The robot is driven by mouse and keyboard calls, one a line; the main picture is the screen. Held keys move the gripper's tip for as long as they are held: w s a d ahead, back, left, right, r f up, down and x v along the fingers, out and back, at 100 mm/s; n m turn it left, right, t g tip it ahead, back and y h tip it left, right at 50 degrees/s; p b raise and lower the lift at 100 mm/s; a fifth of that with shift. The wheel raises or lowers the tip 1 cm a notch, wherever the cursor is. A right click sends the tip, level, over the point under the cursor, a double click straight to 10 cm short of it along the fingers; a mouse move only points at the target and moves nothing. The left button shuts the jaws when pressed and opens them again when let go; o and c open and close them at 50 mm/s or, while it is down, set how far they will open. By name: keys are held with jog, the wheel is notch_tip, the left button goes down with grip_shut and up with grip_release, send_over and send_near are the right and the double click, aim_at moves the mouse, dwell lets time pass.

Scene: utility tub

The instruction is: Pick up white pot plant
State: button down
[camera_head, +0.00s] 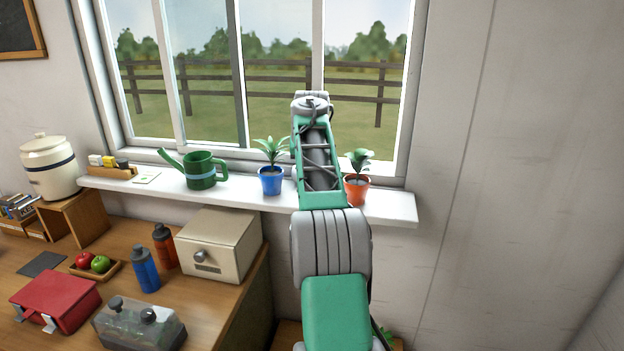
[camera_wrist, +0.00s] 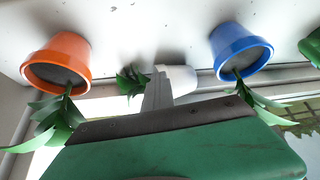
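The white pot (camera_wrist: 181,79) shows in the wrist view on the white sill, between the orange and blue pots, partly hidden behind my gripper. Green leaves (camera_wrist: 131,82) show just left of the finger; I cannot tell whether the plant is upright or tilted. In the head view my arm hides the white pot. My gripper (camera_wrist: 158,88) is at the white pot, its grey fingers overlapping it in the picture. Whether they touch it, and whether they are open or shut, is unclear.
A blue pot plant (camera_head: 271,181) and an orange pot plant (camera_head: 356,190) stand on the windowsill (camera_head: 395,208) on either side of my arm. A green watering can (camera_head: 201,172) stands further left. The window is behind; a desk with a beige box (camera_head: 217,246) is below left.

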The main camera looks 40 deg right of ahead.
jog(key=s+a+r+p, duration=0.2)
jog(key=s+a+r, duration=0.1)
jog(key=a+r, duration=0.7)
jog(key=a, duration=0.4)
jog(key=shift+d, duration=0.1)
